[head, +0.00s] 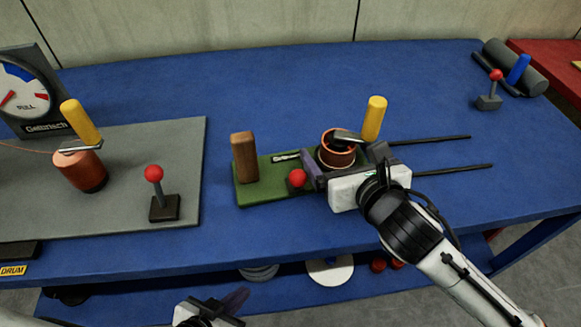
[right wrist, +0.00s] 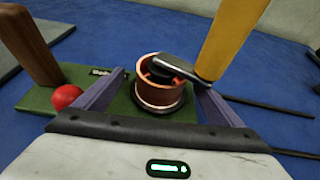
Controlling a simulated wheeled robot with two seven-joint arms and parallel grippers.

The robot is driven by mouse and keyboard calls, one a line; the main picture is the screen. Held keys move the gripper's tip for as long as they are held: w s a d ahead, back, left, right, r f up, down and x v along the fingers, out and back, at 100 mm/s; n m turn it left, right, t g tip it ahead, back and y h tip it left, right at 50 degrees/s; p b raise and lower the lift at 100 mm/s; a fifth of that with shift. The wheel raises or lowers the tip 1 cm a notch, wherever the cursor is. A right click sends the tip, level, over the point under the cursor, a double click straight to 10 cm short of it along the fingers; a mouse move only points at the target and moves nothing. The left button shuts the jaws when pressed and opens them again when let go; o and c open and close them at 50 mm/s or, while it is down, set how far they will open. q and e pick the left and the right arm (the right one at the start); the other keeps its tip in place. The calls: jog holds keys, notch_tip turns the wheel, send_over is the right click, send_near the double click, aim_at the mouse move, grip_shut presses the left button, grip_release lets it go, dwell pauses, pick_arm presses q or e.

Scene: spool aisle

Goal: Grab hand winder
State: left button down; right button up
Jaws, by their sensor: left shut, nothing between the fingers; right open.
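The hand winder has a green base (head: 262,186), an upright brown wooden grip (head: 244,157), a red ball (head: 297,178), and a copper drum (head: 336,152) with a dark crank arm and yellow handle (head: 374,118). It sits on the blue table. My right gripper (head: 345,163) is open over the base's right part. In the right wrist view, its two fingers (right wrist: 160,84) stand either side of the copper drum (right wrist: 160,97), with the yellow handle (right wrist: 231,36) just beyond the right finger. My left gripper (head: 208,315) is shut and empty, low at the table's front edge.
A grey plate (head: 120,140) at left carries another copper drum (head: 80,170) with a yellow crank handle and a red-ball lever (head: 163,195). A PULL dial (head: 28,95) stands behind. Two dark rods (head: 430,140) extend right. A grey roll (head: 515,66) lies back right.

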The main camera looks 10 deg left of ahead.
jog(key=shift+w+a+f, duration=0.1)
jog(key=shift+w+a, duration=0.05)
jog(key=shift+w, duration=0.2)
jog(key=c, duration=1.5)
jog(key=shift+r, duration=0.2)
jog(key=shift+c, duration=1.2)
